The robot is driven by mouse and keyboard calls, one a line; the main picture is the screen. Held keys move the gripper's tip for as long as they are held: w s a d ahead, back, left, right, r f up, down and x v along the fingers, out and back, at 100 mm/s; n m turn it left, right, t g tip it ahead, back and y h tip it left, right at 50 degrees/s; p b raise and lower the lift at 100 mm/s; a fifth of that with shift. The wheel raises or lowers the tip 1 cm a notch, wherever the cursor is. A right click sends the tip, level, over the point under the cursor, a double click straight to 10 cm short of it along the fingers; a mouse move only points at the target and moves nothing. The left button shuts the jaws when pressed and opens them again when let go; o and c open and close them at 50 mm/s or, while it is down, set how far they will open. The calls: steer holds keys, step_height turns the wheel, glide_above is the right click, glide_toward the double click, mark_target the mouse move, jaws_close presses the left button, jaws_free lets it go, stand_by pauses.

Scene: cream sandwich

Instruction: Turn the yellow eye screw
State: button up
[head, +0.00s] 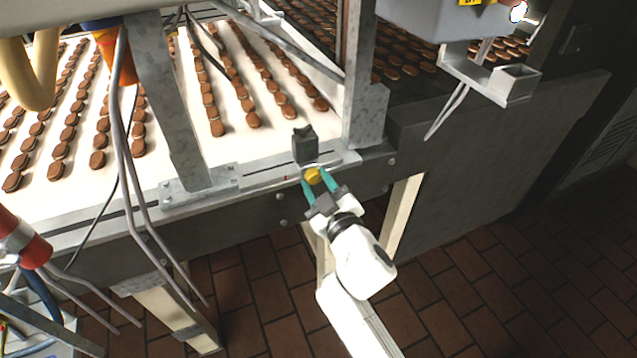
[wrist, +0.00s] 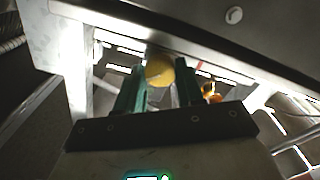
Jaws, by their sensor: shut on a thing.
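The yellow eye screw (head: 313,176) sits at the edge of the conveyor frame, just below a dark upright block (head: 305,145). My gripper (head: 317,182) reaches it from below right, with its teal fingers on either side of the yellow head. In the wrist view the yellow head (wrist: 160,70) shows between the tips of the two green fingers (wrist: 160,82). The gripper is shut on it. The screw's shank and its eye are not clearly visible.
A white conveyor belt (head: 190,150) carries rows of brown cookies. A metal post (head: 362,90) rises close behind the screw, and a bracketed post (head: 175,110) stands to the left. A grey side panel (head: 460,170) lies right. Brick-tiled floor (head: 450,290) is open below.

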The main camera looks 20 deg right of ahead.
steer(key=n+p, duration=0.1)
steer(key=n, duration=0.5)
steer(key=shift+n, duration=0.3)
steer(key=n, duration=0.5)
steer(key=shift+n+p, duration=0.3)
steer(key=shift+n, duration=0.1)
steer(key=o, duration=1)
steer(key=shift+o, duration=0.2)
steer(key=shift+s, duration=0.15)
steer(key=s+b, duration=0.1)
steer(key=s, duration=0.9)
steer(key=shift+s, duration=0.3)
